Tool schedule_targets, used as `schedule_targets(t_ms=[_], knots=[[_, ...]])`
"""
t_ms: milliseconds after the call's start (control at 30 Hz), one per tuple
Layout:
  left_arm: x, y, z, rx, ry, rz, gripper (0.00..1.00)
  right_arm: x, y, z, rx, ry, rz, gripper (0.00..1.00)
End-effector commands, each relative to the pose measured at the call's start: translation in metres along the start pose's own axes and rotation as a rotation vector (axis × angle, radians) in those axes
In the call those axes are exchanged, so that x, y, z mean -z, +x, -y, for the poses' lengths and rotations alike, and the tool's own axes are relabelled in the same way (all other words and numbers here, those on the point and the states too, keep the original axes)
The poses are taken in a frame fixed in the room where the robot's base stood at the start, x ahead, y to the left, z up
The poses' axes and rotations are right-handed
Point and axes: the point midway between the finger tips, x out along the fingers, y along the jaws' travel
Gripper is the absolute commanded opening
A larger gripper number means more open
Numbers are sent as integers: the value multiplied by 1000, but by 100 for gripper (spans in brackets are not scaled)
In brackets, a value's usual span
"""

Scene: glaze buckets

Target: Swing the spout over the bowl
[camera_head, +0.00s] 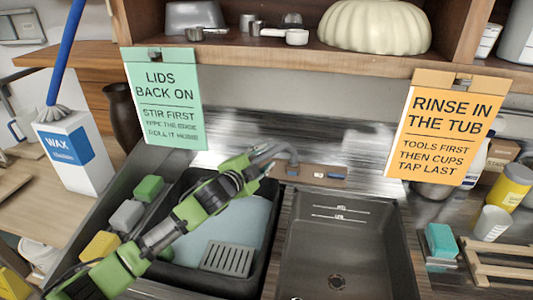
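The grey curved spout (272,151) rises from the tap base behind the sink and bends to the left, toward the side with the black tub. The empty grey sink bowl (340,245) is right of it, with a round drain in its floor. My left gripper (256,172) reaches up from the lower left, across the tub. Its fingertips are at or close to the spout's left end; whether they touch it or are open is too small to tell. My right gripper is not in view.
A black tub (269,222) holding pale blue contents and a grey slotted piece is left of the bowl. Sponges (126,215) lie left of it. Hanging signs (165,105) (440,125) and a shelf are above. A blue sponge (440,240) and wooden rack (490,262) are right.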

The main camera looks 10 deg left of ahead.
Motion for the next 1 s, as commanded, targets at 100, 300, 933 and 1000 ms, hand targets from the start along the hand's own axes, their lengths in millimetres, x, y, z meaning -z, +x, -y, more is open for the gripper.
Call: schedule_targets(t_ms=[100, 300, 933, 1000], knots=[[0, 12, 1, 1, -1, 1, 33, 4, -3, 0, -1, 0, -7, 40], [0, 21, 0, 0, 0, 0, 33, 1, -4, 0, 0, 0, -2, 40], [0, 21, -1, 1, -1, 2, 0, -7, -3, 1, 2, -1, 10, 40], [0, 21, -1, 4, -3, 7, 0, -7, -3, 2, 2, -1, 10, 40]])
